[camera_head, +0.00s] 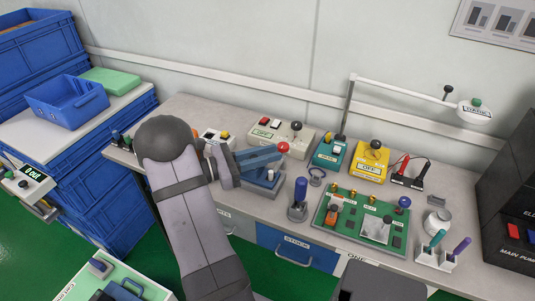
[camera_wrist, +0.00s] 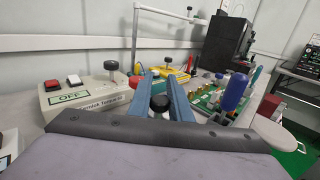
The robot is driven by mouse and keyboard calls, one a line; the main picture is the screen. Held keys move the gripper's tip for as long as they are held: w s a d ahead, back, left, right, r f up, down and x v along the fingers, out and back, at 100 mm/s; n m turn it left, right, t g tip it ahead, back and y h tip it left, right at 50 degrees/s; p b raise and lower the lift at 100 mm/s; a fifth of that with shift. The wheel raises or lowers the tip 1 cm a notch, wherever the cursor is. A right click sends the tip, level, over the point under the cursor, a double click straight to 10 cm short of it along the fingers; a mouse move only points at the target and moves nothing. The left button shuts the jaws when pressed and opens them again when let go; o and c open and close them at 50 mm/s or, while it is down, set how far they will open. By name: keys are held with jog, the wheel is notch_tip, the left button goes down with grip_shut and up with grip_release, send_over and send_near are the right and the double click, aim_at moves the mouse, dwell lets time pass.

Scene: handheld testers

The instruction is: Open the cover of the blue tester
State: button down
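The blue tester (camera_head: 264,188) sits on the bench just right of my arm in the head view. Most of it is hidden under my gripper (camera_head: 277,162), so I cannot tell its cover's position. Two blue bars that look like my fingers reach right over it. They also show in the wrist view, where my gripper (camera_wrist: 160,76) has a clear gap between the bars. A black knob (camera_wrist: 160,103) shows in this gap. A red ball knob (camera_head: 283,147) is close to the bar ends in the head view; what it belongs to is unclear.
A white tester (camera_head: 262,135) stands behind, teal (camera_head: 327,157) and yellow (camera_head: 370,165) testers to the right. A blue-handled tool (camera_head: 299,195) stands upright close on the right, before a green circuit board (camera_head: 345,235). A lamp-like arm (camera_head: 400,92) stretches over the bench's back.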

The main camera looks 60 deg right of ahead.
jog(key=shift+d+r+n+t+y+p, duration=0.3)
jog(key=shift+r+n+p, duration=0.15)
jog(key=shift+p, duration=1.15)
jog(key=d+n+p, duration=0.1)
jog(key=p, duration=0.2)
jog(key=shift+t+y, duration=0.4)
jog(key=shift+d+f, duration=0.15)
jog(key=shift+f, duration=0.15)
jog(key=c, duration=1.6)
grip_release()
jog(key=shift+c, duration=0.2)
notch_tip(320, 180, up, 10)
